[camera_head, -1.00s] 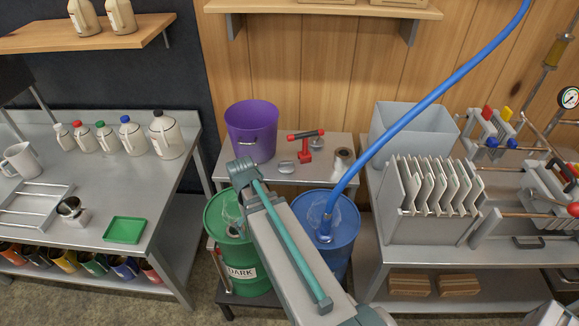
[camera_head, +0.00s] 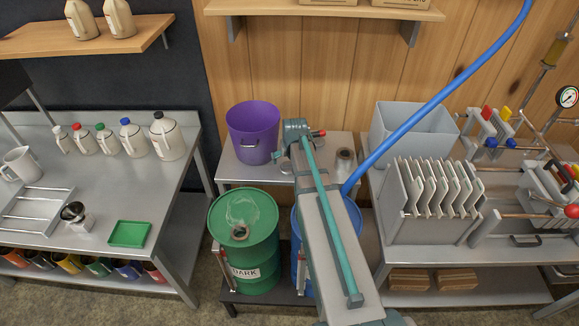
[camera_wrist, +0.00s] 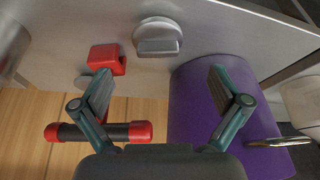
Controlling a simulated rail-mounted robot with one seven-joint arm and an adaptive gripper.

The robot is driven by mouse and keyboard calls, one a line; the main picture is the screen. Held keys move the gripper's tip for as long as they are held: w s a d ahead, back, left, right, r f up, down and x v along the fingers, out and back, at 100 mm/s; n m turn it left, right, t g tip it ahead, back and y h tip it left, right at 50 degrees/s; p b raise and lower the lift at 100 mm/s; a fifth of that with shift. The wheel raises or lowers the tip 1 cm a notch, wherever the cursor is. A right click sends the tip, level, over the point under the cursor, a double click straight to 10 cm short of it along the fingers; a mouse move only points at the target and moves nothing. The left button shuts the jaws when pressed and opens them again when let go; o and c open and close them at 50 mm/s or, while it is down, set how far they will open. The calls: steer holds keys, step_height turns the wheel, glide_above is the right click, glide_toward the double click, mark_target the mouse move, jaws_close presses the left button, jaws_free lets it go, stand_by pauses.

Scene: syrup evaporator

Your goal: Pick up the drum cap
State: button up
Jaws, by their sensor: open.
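The drum cap appears to be a grey disc with a raised grip bar (camera_wrist: 158,38), lying on the metal table between the red tool and the purple bucket in the wrist view. My gripper (camera_wrist: 160,78) is open and empty. Its two fingers are spread to either side, with the cap beyond the gap between the tips and apart from them. In the head view my arm hides most of the cap's spot and the gripper's fingers.
A purple bucket (camera_head: 253,132) stands close beside one finger. A red tool with a black grip (camera_wrist: 105,132) lies by the other finger. A green drum (camera_head: 245,250) and a blue drum (camera_head: 366,232) stand in front of the table. A blue hose (camera_head: 440,90) crosses at right.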

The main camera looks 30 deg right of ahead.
mark_target(288, 163)
steer(key=shift+p+x, duration=1.2)
steer(key=shift+x, duration=2.15)
steer(key=shift+s, duration=0.1)
steer(key=c, duration=1.2)
steer(key=shift+r, duration=0.2)
